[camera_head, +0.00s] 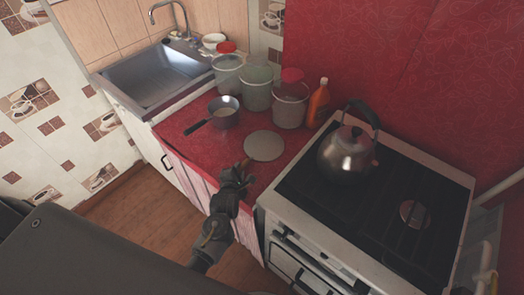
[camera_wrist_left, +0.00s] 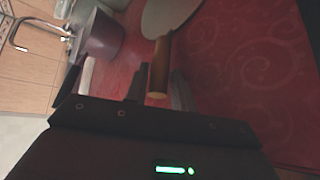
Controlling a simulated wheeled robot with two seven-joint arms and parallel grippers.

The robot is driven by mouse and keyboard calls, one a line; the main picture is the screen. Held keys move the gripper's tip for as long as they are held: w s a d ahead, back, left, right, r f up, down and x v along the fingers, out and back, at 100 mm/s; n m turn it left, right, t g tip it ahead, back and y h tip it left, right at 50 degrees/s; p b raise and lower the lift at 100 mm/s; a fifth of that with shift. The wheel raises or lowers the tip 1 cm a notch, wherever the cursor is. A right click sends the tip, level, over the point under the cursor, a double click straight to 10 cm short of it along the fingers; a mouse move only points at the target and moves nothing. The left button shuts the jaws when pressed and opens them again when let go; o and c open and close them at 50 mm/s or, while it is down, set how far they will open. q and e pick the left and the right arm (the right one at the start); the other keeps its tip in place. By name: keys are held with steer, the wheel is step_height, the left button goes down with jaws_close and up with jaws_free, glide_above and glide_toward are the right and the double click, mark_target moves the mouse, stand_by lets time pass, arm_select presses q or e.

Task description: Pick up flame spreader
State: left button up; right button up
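The flame spreader is a flat grey disc (camera_head: 264,146) with a short brown handle, lying on the red counter (camera_head: 200,150) left of the stove. Its disc (camera_wrist_left: 165,14) and handle (camera_wrist_left: 160,66) also show in the left wrist view. My left gripper (camera_head: 240,172) is at the handle's near end. In the left wrist view my left gripper (camera_wrist_left: 158,90) is open, with the handle's end between its two dark fingers. Gaps seem to show on both sides; I cannot tell contact. My right gripper is not in view.
A small saucepan (camera_head: 223,113) stands left of the disc. Several clear containers with lids (camera_head: 257,88) and an orange bottle (camera_head: 318,103) stand behind. A kettle (camera_head: 345,152) sits on the stove (camera_head: 390,215) at right. A sink (camera_head: 155,75) is at back left.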

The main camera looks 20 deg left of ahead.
arm_select(q)
steer(key=shift+s+r, duration=0.1)
jaws_close()
step_height(320, 180, up, 10)
steer(key=p, duration=0.9)
steer(key=shift+r, duration=0.1)
